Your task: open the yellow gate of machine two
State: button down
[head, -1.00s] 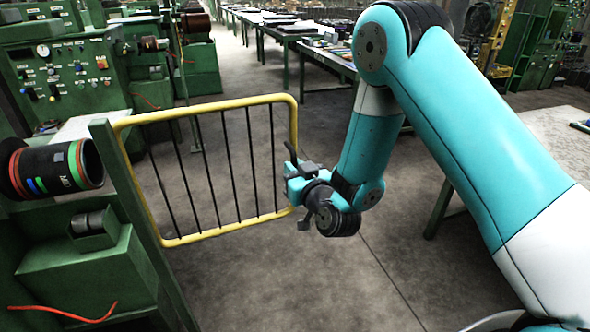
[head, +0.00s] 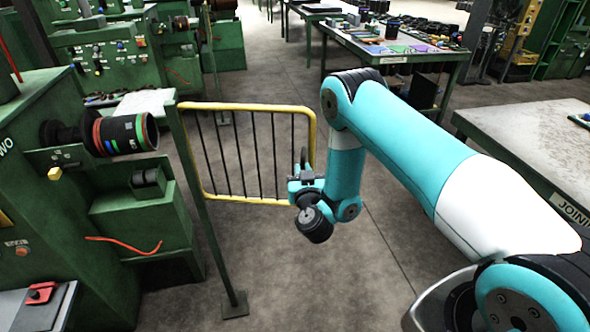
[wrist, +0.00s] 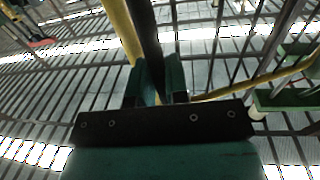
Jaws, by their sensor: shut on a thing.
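The yellow gate (head: 250,107), a tube frame with dark upright bars, extends right from a green post (head: 206,215) beside machine two (head: 50,190). My gripper (head: 303,174) is at the gate's free right side, low on that edge, and is shut on the gate. In the wrist view a yellow tube (wrist: 120,28) runs up beside my gripper (wrist: 158,72), and a dark bar stands between its fingers. The exact contact is hard to make out. The machine's label is partly cut off, with "WO" showing.
A dark cylinder with coloured rings (head: 125,134) sticks out from machine two towards the post. A grey-topped table (head: 530,145) stands at the right, and a table with coloured mats (head: 400,48) is behind. The floor in front of the gate is clear.

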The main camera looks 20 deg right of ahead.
jog(key=shift+s+a+r, duration=0.1)
jog(key=shift+a+r, duration=0.15)
jog(key=shift+a, duration=0.15)
